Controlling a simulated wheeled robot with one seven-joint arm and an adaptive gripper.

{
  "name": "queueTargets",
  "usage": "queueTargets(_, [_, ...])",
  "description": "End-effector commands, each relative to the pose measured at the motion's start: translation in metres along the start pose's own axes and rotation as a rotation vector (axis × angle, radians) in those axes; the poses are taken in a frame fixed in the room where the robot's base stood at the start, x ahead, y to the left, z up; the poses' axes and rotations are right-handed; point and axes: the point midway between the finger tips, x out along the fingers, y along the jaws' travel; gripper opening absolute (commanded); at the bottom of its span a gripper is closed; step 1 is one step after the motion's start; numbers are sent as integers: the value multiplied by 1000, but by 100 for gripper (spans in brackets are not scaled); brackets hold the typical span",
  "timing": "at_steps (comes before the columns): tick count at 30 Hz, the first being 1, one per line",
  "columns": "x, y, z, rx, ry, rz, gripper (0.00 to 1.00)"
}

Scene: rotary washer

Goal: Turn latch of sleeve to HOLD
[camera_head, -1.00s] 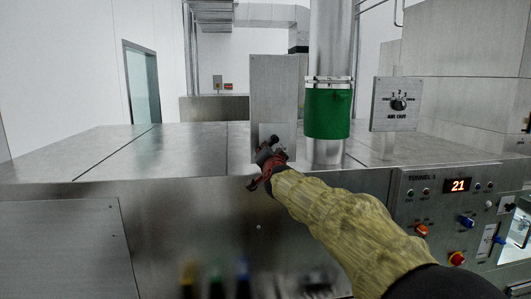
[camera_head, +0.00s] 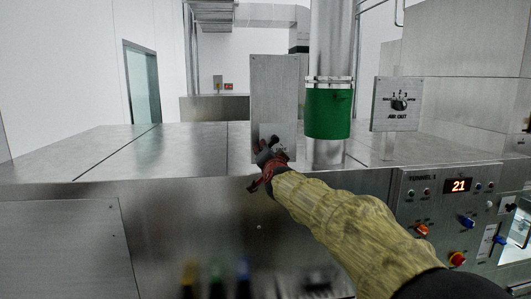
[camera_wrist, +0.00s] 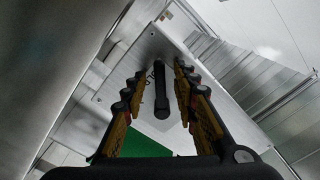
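A dark latch handle (camera_wrist: 161,95) sticks out from an upright metal panel (camera_wrist: 135,65) in the wrist view. My gripper (camera_wrist: 158,72) is open, with one finger on each side of the handle. Gaps show between the handle and both fingers, so it is not gripped. In the head view the panel (camera_head: 274,90) stands on the metal top, and my gripper (camera_head: 266,160) is at its lower part. The latch there is largely hidden by the gripper, and its markings cannot be read.
A vertical pipe with a green band (camera_head: 328,112) stands right of the panel. An AIR OUT dial plate (camera_head: 397,105) is further right. A control panel with a display reading 21 (camera_head: 457,186) is at the right. The metal top (camera_head: 150,150) is clear on the left.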

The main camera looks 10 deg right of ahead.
Motion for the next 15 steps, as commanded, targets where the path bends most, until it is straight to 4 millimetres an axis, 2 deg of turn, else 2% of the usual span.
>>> queueTargets(15, [-84,-1,0,1,0,-1,29])
